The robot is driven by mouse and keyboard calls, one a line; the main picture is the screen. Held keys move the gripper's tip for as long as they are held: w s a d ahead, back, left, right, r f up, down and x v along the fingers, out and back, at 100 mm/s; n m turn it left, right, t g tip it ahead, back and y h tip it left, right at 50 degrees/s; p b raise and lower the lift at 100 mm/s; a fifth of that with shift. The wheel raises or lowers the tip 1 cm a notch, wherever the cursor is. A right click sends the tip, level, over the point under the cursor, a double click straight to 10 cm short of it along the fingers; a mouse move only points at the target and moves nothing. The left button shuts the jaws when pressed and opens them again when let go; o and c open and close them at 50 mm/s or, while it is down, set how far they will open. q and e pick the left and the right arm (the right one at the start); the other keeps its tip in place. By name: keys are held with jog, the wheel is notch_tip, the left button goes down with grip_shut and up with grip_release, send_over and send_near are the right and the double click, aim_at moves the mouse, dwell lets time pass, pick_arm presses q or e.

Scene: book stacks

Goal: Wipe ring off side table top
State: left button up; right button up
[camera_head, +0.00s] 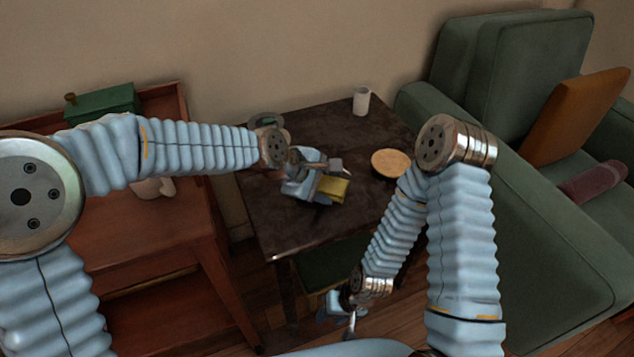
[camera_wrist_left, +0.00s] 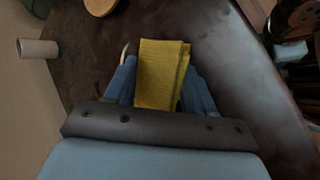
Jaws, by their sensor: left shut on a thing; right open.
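The side table (camera_head: 262,215) has a dark, worn brown top, seen in both views. My left gripper (camera_head: 318,182) is over the middle of the top, shut on a folded yellow cloth (camera_head: 332,189). The cloth (camera_wrist_left: 160,75) shows between the fingers in the left wrist view, over the dark top. A thin pale curved mark (camera_wrist_left: 123,54) shows just left of the cloth there; it may be part of the ring, the rest hidden. I cannot tell whether the cloth touches the top. My right gripper (camera_head: 345,312) is low in front of the table, open and apart from it.
A white cup (camera_head: 361,101) stands at the table's back edge. A round wooden disc (camera_head: 391,163) lies near its right side. A dark round object (camera_head: 267,119) is partly hidden behind my left wrist. A green armchair (camera_head: 535,225) is at right, a reddish wooden cabinet (camera_head: 150,245) at left.

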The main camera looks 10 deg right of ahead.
aim_at(345, 181)
pick_arm(q)
jog(key=shift+w+d+p, duration=0.25)
jog(key=shift+d+p, duration=0.25)
jog(key=shift+d, duration=0.7)
jog(key=shift+w+d+p, duration=0.2)
jog(key=shift+d+p, duration=0.25)
jog(key=shift+d, duration=0.7)
jog(key=shift+w+d+f+p, duration=0.15)
jog(key=shift+d+p, duration=0.45)
jog(key=shift+d, duration=0.6)
jog(key=shift+w+d, duration=0.1)
jog(key=shift+d, duration=0.4)
jog(key=shift+d+p, duration=0.1)
jog(key=shift+p, duration=0.25)
